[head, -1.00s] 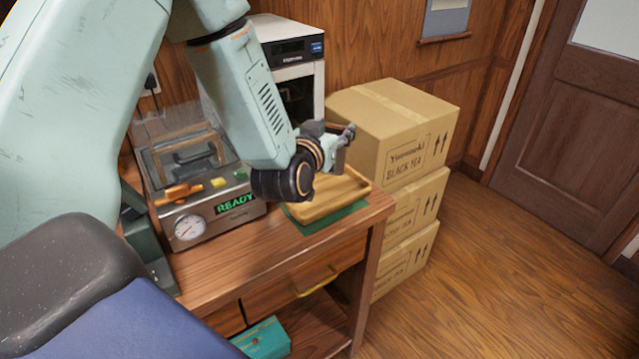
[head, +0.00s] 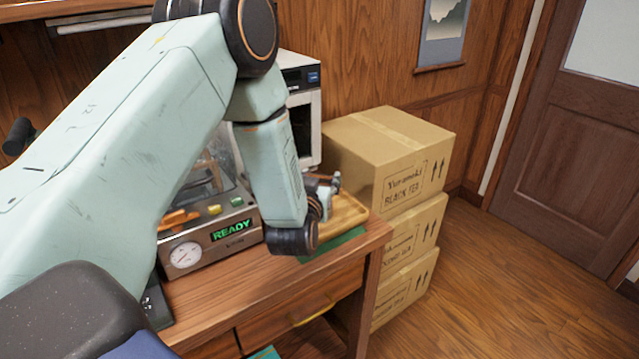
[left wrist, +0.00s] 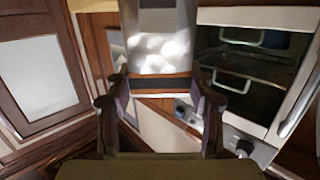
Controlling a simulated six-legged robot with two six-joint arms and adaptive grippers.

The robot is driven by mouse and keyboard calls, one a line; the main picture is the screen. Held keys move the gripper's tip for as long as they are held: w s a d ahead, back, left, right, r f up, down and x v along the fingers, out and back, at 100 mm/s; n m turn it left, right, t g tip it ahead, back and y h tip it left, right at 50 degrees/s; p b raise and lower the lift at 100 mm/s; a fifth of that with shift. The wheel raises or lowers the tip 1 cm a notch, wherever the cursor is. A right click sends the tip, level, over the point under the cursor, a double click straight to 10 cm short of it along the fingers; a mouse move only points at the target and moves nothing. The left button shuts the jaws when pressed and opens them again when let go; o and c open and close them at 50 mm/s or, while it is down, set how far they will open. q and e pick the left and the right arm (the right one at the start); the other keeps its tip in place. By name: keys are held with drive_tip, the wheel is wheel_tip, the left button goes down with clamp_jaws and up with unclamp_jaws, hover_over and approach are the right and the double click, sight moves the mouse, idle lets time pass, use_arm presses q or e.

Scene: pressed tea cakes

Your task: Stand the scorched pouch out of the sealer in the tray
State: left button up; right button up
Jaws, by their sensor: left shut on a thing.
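My left gripper (head: 333,182) is over the wooden tray (head: 352,212), which lies on a green mat (head: 335,245) on the bench. In the left wrist view the left gripper (left wrist: 160,88) is shut on a shiny pale pouch (left wrist: 160,45) with a dark brown band across it, between the two fingers. The pouch cannot be made out in the head view, and its contact with the tray is hidden. The sealer (head: 215,240) stands left of the tray, its display reading READY; my arm covers part of it. My right gripper is not in view.
A white oven-like appliance (head: 305,110) stands behind the tray. Stacked cardboard tea boxes (head: 385,165) rise close to the bench's right side. The bench front (head: 230,285) is bare. Open floor (head: 500,290) lies to the right, before a door.

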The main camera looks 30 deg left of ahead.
use_arm(q)
drive_tip(key=shift+a+f, duration=0.35)
drive_tip(key=shift+f, duration=0.05)
drive_tip(key=o, duration=0.9)
drive_tip(key=shift+d+r, duration=0.15)
drive_tip(key=shift+d, duration=0.1)
drive_tip(key=shift+a, duration=0.1)
drive_tip(key=shift+a, duration=0.1)
drive_tip(key=v, duration=1.2)
